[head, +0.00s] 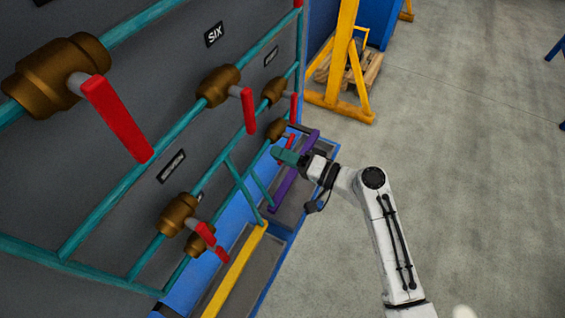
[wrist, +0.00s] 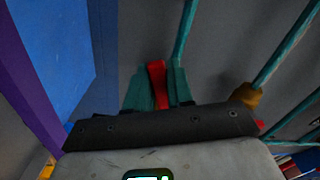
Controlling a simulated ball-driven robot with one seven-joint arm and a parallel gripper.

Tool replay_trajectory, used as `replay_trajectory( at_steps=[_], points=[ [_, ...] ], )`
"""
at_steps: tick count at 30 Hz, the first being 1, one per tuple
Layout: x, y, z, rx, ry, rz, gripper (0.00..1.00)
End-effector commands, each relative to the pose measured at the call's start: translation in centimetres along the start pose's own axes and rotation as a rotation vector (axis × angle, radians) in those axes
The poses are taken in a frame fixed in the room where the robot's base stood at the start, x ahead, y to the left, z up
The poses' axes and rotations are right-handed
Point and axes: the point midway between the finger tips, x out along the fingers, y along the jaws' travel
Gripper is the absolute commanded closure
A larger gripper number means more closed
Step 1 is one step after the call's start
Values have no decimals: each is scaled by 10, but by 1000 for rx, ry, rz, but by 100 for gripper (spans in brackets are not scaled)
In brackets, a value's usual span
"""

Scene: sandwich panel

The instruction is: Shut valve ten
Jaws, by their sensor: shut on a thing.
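My gripper (head: 281,155) is at the far lower end of the panel, with its teal fingers shut on a red valve handle (head: 291,141). In the wrist view the red handle (wrist: 157,82) stands between the two fingers (wrist: 156,88). The brown valve body (head: 276,130) of that handle sits just above the gripper in the head view. No label reading ten is legible, so I cannot tell this valve's number from the pictures.
Other brass valves with red handles sit on teal pipes, including one (head: 219,85) near the SIX label (head: 214,34). A purple bar (head: 284,186) and a yellow bar (head: 238,270) lie by the blue base. Open concrete floor (head: 470,150) is at right.

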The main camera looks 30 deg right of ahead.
Motion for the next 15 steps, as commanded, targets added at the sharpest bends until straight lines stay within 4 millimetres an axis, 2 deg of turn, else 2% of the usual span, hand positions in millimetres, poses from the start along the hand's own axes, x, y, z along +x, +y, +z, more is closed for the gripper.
replay_trajectory(
  at_steps=[1, 15],
  points=[
    [0, 13, 3, -48, 2, -1, 100],
    [0, 35, -3, -495, 3, 1, 100]
  ],
)
